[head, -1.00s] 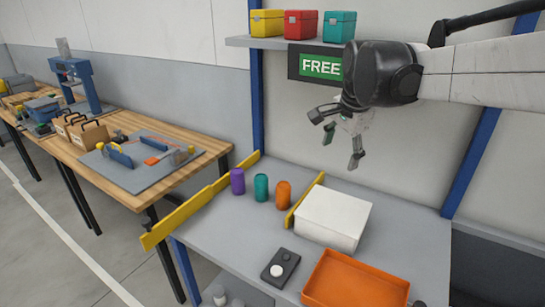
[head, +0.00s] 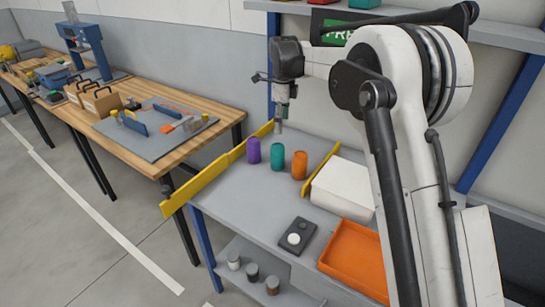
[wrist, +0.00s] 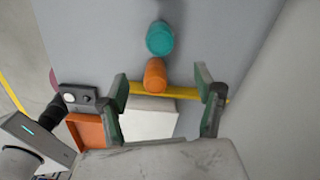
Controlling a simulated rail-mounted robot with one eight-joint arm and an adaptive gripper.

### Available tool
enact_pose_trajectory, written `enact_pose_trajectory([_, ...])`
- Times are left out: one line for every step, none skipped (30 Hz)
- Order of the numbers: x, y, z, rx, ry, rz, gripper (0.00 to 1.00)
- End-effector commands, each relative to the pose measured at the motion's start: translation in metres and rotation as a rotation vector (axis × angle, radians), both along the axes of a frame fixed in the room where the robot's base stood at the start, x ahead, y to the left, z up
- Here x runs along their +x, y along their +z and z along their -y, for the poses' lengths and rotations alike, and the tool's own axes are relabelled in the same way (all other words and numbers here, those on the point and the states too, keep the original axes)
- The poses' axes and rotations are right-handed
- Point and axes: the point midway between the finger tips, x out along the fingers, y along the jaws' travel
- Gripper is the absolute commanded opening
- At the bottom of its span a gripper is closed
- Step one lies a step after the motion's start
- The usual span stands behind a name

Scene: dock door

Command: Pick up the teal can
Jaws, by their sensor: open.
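The teal can (head: 277,156) stands upright on the grey bench, between a purple can (head: 253,150) and an orange can (head: 300,165). My gripper (head: 279,126) is above the bench at its back, pointing down and apart from the cans; in the head view its tips show just above the teal can. In the wrist view my open gripper (wrist: 161,76) has nothing between its fingers. The teal can (wrist: 160,38) lies beyond the fingertips there, and the orange can (wrist: 155,74) shows in the gap between them, farther below.
Yellow rails (head: 215,174) edge the bench's left side, and a short yellow divider (head: 321,160) stands right of the orange can. A white box (head: 343,190), an orange tray (head: 352,262) and a dark button box (head: 296,235) are also there. Bench before the cans is clear.

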Motion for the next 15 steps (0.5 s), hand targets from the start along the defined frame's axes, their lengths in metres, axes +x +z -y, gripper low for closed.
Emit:
enact_pose_trajectory([0.004, -0.006, -0.005, -0.001, -0.02, -0.007, 0.65])
enact_pose_trajectory([0.005, -0.009, -0.007, -0.002, -0.031, -0.01, 0.65])
enact_pose_trajectory([0.006, -0.012, -0.009, -0.004, -0.043, -0.013, 0.65])
enact_pose_trajectory([0.007, -0.014, -0.01, -0.004, -0.05, -0.016, 0.65])
enact_pose_trajectory([0.008, -0.015, -0.01, -0.004, -0.055, -0.018, 0.65])
enact_pose_trajectory([0.008, -0.018, -0.011, -0.005, -0.059, -0.019, 0.65])
enact_pose_trajectory([0.009, -0.021, -0.011, -0.005, -0.062, -0.02, 0.65])
enact_pose_trajectory([0.009, -0.024, -0.011, -0.005, -0.063, -0.02, 0.65])
enact_pose_trajectory([0.009, -0.029, -0.011, -0.006, -0.063, -0.02, 0.65])
enact_pose_trajectory([0.008, -0.033, -0.011, -0.005, -0.063, -0.02, 0.65])
enact_pose_trajectory([0.008, -0.038, -0.011, -0.005, -0.063, -0.02, 0.65])
enact_pose_trajectory([0.008, -0.046, -0.011, -0.005, -0.063, -0.02, 0.65])
enact_pose_trajectory([0.008, -0.052, -0.011, -0.005, -0.062, -0.02, 0.65])
enact_pose_trajectory([0.009, -0.058, -0.011, -0.005, -0.062, -0.02, 0.65])
enact_pose_trajectory([0.008, -0.065, -0.011, -0.005, -0.062, -0.02, 0.65])
